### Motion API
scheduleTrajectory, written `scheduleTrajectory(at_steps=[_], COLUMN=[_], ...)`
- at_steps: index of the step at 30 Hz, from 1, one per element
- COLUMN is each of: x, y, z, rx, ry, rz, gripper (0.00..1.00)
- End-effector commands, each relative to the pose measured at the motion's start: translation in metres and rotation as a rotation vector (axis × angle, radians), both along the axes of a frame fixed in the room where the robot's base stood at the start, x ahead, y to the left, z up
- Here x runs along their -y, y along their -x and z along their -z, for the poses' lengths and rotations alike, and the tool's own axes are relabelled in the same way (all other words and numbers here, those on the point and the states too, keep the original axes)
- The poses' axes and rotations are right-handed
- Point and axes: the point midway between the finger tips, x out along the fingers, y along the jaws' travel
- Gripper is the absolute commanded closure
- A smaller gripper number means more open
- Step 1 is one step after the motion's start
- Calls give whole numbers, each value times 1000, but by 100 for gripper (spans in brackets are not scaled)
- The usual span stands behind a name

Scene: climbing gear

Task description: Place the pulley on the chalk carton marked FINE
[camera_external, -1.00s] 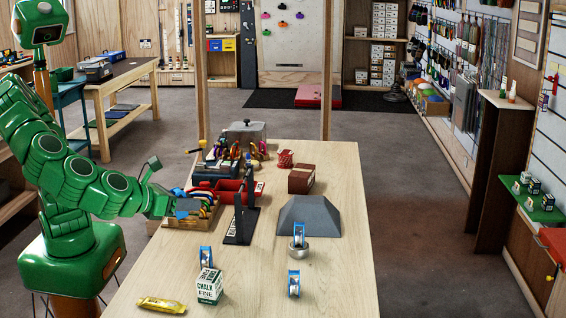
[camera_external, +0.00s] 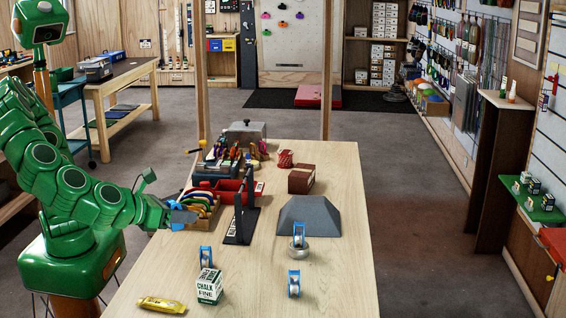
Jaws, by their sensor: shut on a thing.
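The white and green chalk carton marked FINE (camera_external: 209,287) stands upright near the table's front. A blue-sided pulley (camera_external: 206,257) shows at its back top edge; I cannot tell whether it rests on the carton or stands behind it. A second blue pulley (camera_external: 294,284) stands on the table to the right. A third (camera_external: 299,233) stands at a grey round roll (camera_external: 299,247). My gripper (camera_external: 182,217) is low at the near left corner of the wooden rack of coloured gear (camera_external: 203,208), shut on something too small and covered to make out.
A black upright frame (camera_external: 239,232) stands right of the rack, with a red bin (camera_external: 228,191) behind. A grey wedge-sided block (camera_external: 307,215) and a brown box (camera_external: 301,179) are farther right. A yellow packet (camera_external: 161,304) lies front left. The table's right front is clear.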

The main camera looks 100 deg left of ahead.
Motion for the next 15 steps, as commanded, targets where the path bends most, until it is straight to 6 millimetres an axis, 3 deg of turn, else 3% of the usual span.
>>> scheduleTrajectory(at_steps=[8, 15], x=[12, 20], y=[-35, -54], z=[18, 44], rx=[-2, -2], ry=[0, -2], rz=[-1, -1], gripper=[95, 95])
